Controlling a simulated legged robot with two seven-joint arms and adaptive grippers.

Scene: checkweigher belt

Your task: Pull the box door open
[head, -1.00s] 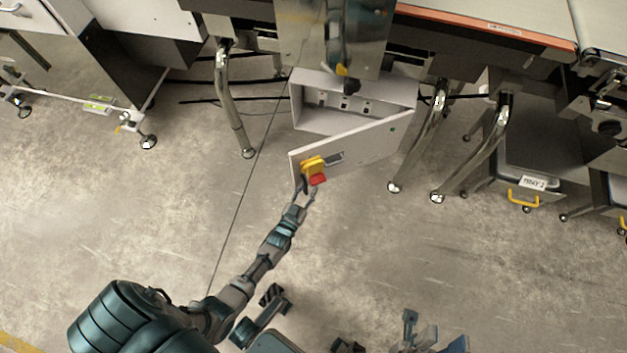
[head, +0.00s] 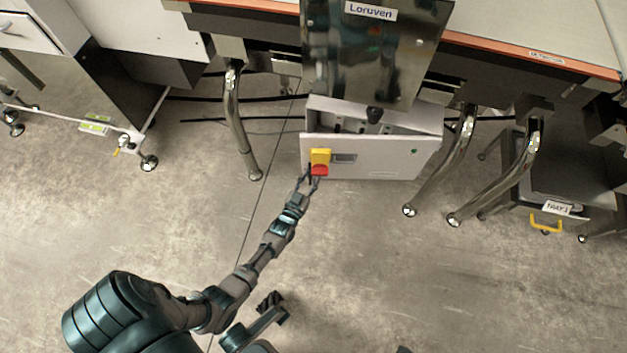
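The grey-white box (head: 425,113) is under the machine frame, right of centre in the head view. Its door (head: 390,158) stands partly open, with a gap along its top that is wider at the left, showing some of the inside. The door carries a yellow plate (head: 320,156) with a red knob (head: 319,171) near its left edge. My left gripper (head: 312,176) is at the red knob, with its two fingers spread apart. Whether they touch the knob is not clear.
A steel cabinet labelled Loruven (head: 365,60) hangs above the box and covers part of it. Bent metal legs (head: 463,165) stand at the right and another leg (head: 238,125) at the left. A tray unit with a yellow handle (head: 546,226) is at the right. The floor in front is clear.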

